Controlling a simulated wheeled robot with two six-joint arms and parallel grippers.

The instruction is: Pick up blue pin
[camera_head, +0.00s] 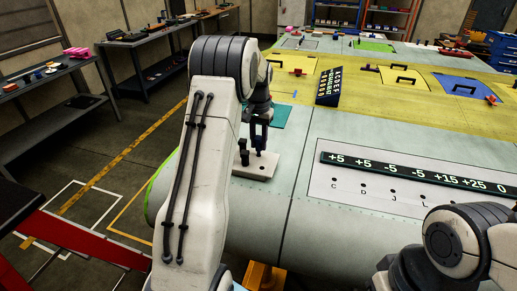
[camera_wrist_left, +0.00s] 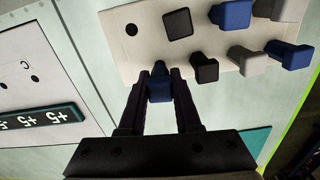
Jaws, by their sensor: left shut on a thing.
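My left gripper (camera_head: 259,149) is over the pale pin plate (camera_head: 262,172) on the wing surface. In the left wrist view its two dark fingers (camera_wrist_left: 159,90) are shut on a blue pin (camera_wrist_left: 158,90), one on each side. The pin's far end is at the plate's edge in that view; whether it still sits in a hole I cannot tell. Other pins stand in the plate beside it: black (camera_wrist_left: 205,68), grey (camera_wrist_left: 246,61) and blue (camera_wrist_left: 291,55) ones. My right arm shows at the lower right of the head view, but its gripper is out of frame.
The plate has one empty hole (camera_wrist_left: 131,29). To the right, a dark number strip (camera_head: 420,175) lies above a row of lettered holes. A teal mat (camera_head: 281,116) lies behind the plate. A black label stand (camera_head: 328,87) is farther back. Benches line the left wall.

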